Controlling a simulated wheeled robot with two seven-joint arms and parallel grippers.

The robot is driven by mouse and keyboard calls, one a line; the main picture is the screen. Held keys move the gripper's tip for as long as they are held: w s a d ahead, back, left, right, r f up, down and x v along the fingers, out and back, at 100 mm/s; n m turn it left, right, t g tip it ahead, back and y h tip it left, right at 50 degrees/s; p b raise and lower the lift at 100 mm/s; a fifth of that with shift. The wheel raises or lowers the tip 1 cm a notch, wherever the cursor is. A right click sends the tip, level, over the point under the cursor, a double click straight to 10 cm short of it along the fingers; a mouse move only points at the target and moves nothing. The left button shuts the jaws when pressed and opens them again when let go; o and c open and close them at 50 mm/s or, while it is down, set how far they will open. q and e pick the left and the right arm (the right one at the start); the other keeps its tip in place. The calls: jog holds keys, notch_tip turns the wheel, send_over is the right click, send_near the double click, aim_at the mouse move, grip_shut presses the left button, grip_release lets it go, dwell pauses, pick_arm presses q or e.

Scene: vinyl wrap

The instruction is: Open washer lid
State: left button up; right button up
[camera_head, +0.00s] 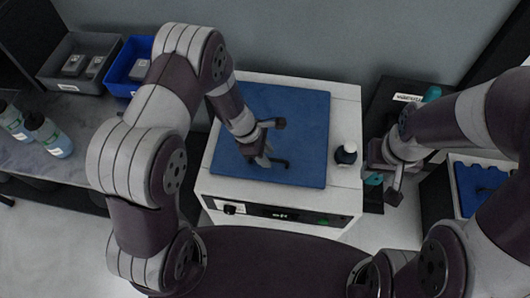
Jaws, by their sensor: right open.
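The washer is a white box (345,115) in the middle, with a flat blue lid (305,100) on top. The lid looks shut, lying level on the box. My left gripper (275,143) is over the middle of the lid, and its fingers appear apart. A small dark part shows by its lower finger; I cannot tell whether it is a handle or part of the gripper, or whether anything touches the lid. My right gripper (384,186) is open and empty, off the washer's right side.
A grey bin (60,60) and a blue bin (118,78) sit at upper left, with bottles (48,136) below. A blue rack (470,185) is at right. Dark equipment (385,110) stands right of the washer.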

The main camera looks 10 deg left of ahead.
pick_arm(q)
grip_shut()
jog(key=shift+r, duration=0.15)
jog(key=w+r+p, duration=0.5)
jog(key=r+p, duration=0.2)
jog(key=r, duration=0.1)
jog(key=w+r+p, duration=0.5)
jog(key=r+p, duration=0.3)
jog(key=r, duration=0.1)
jog(key=shift+w+r, duration=0.15)
jog(key=shift+r, duration=0.15)
